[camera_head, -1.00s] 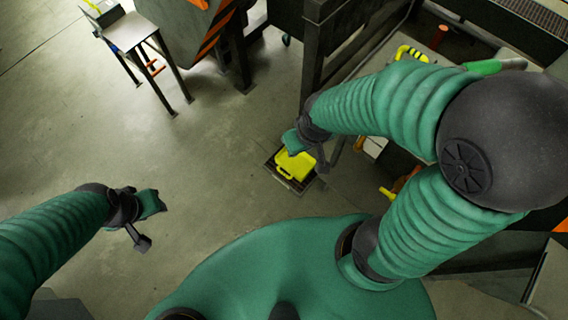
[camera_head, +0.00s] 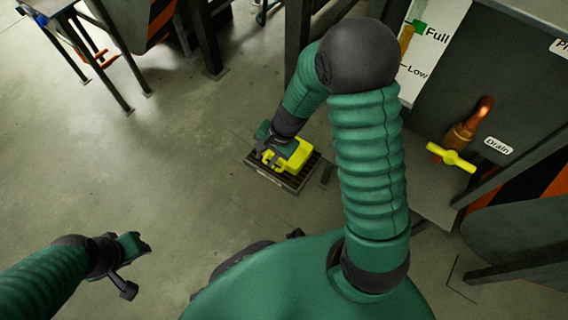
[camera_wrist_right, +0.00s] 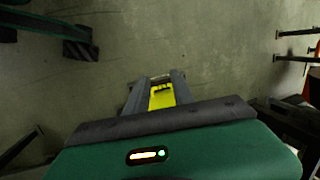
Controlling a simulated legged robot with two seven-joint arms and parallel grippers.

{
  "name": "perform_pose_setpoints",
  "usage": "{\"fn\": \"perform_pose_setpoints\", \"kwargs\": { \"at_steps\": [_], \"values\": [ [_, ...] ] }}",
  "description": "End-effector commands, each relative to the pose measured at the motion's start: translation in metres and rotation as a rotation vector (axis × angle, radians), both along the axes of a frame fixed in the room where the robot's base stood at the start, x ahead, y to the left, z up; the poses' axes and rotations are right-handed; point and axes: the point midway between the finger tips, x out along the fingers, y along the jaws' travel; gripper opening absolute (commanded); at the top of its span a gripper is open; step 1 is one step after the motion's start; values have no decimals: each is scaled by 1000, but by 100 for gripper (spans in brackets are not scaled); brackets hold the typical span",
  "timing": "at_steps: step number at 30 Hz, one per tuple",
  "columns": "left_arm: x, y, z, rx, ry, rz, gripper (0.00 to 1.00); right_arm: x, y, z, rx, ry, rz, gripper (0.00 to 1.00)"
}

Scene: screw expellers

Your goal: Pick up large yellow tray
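A bright yellow tray-like object (camera_head: 297,157) sits on a dark slatted base on the floor in the head view. It is partly covered by my right gripper (camera_head: 272,150), which reaches down over its left side. In the right wrist view, the yellow object (camera_wrist_right: 160,97) shows between the two spread fingers of my right gripper (camera_wrist_right: 158,82). I cannot tell whether the fingers touch it. My left gripper (camera_head: 136,268) is open and empty at the lower left, well away from the yellow object.
The dark slatted base (camera_head: 290,183) lies on open concrete floor. A machine with a yellow drain valve (camera_head: 452,157) stands to the right. A metal post (camera_head: 298,40) rises behind the base. A small table (camera_head: 50,8) stands at the upper left. The floor to the left is clear.

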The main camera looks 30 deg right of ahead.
Motion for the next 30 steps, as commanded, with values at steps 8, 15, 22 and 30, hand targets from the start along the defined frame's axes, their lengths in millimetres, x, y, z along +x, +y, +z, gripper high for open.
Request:
{"fn": "perform_pose_setpoints", "kwargs": {
  "at_steps": [8,15,22,30],
  "values": [
    [1,0,-3,0,-2,0,36,66,-83,-143,375,122,-1089,29],
    [0,0,-7,0,-2,0,36,70,-128,-212,511,143,-1546,29],
    [0,0,-35,0,-1,0,36,90,-121,-254,512,145,-1550,29],
    [0,0,-59,0,-2,0,36,107,-113,-288,511,146,-1547,29]
  ]
}}
